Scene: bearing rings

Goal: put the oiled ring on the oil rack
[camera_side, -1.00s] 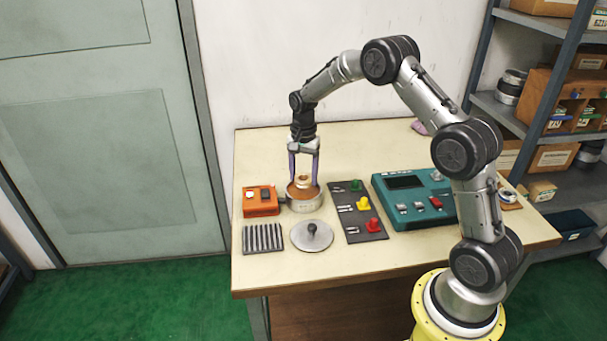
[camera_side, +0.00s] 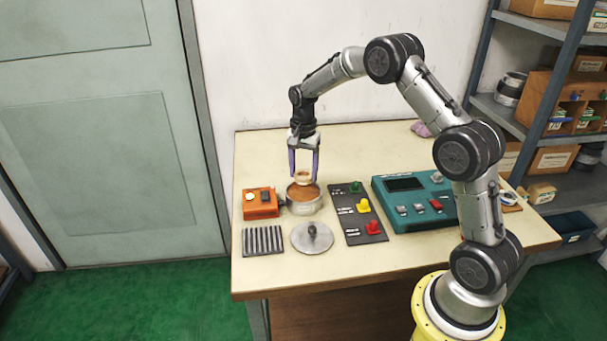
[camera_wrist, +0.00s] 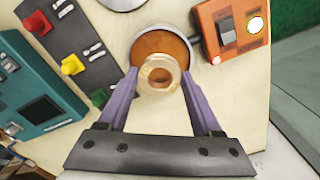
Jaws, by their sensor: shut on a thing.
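My gripper (camera_side: 303,176) is shut on a pale, oil-tinted bearing ring (camera_side: 303,180), held over the round metal pot of brown oil (camera_side: 305,208). In the wrist view the ring (camera_wrist: 147,85) sits between the two purple fingertips, with the orange-brown oil (camera_wrist: 178,46) behind it. The ring looks just clear of the oil, though the exact gap is hard to judge. The oil rack, seemingly the grey slatted piece (camera_side: 263,240), lies flat at the table's front left, with no ring on it.
An orange switch box (camera_side: 261,203) stands left of the pot. A round lid with a knob (camera_side: 312,239) lies in front. Right are a dark panel with coloured knobs (camera_side: 352,217) and a teal console (camera_side: 412,198). The table's back is mostly clear.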

